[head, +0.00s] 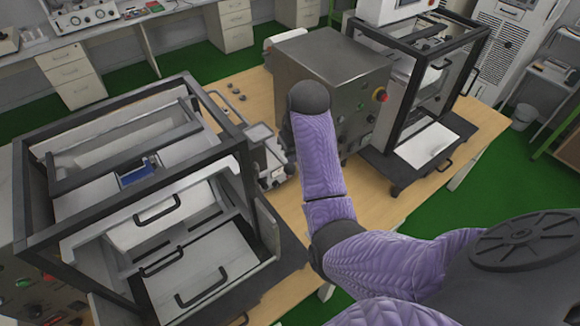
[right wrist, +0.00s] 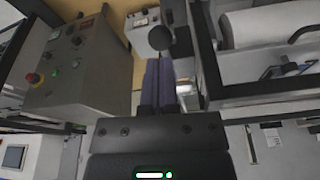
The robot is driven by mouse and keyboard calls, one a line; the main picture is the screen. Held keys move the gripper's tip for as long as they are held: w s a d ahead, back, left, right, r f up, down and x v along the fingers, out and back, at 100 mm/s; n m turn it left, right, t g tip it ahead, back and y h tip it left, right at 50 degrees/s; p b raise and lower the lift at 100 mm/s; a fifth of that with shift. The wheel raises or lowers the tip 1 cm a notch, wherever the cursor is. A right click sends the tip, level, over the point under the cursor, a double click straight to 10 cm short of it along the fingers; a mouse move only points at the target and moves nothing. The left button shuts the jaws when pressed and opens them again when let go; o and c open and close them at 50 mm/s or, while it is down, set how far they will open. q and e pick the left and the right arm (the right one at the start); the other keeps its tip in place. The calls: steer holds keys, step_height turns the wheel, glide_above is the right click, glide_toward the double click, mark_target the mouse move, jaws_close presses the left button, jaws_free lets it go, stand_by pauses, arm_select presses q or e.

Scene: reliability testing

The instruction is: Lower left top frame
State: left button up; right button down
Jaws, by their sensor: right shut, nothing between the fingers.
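The left machine has a dark top frame (head: 140,190) around a pale interior, at the left of the head view. I cannot tell how high this frame sits. Below it are pale panels with dark handles (head: 157,210). My right arm, in a purple sleeve, reaches up through the middle of the head view, to the right of this machine. Its gripper cannot be made out clearly there. In the right wrist view my right gripper (right wrist: 160,78) is shut and empty, with a dark frame bar (right wrist: 206,45) just right of the fingers. My left gripper is not in view.
A grey control box (head: 325,75) with a red knob stands behind my right arm; it also shows in the right wrist view (right wrist: 85,70). A second dark-framed machine (head: 400,100) stands at the right. A small device (head: 265,155) sits on the wooden table (head: 240,85).

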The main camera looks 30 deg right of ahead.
mark_target(292, 169)
steer(key=shift+x, duration=1.9)
steer(key=shift+s+b+x, duration=0.15)
steer(key=shift+b+x, duration=0.15)
steer(key=shift+x, duration=0.3)
steer(key=shift+s+b+x, duration=0.15)
steer(key=shift+b+x, duration=0.15)
steer(key=shift+x, duration=0.3)
steer(key=s, duration=0.1)
steer(key=s+r+p, duration=0.1)
steer(key=s, duration=0.1)
steer(key=shift+a, duration=0.15)
steer(key=shift+w+r, duration=0.1)
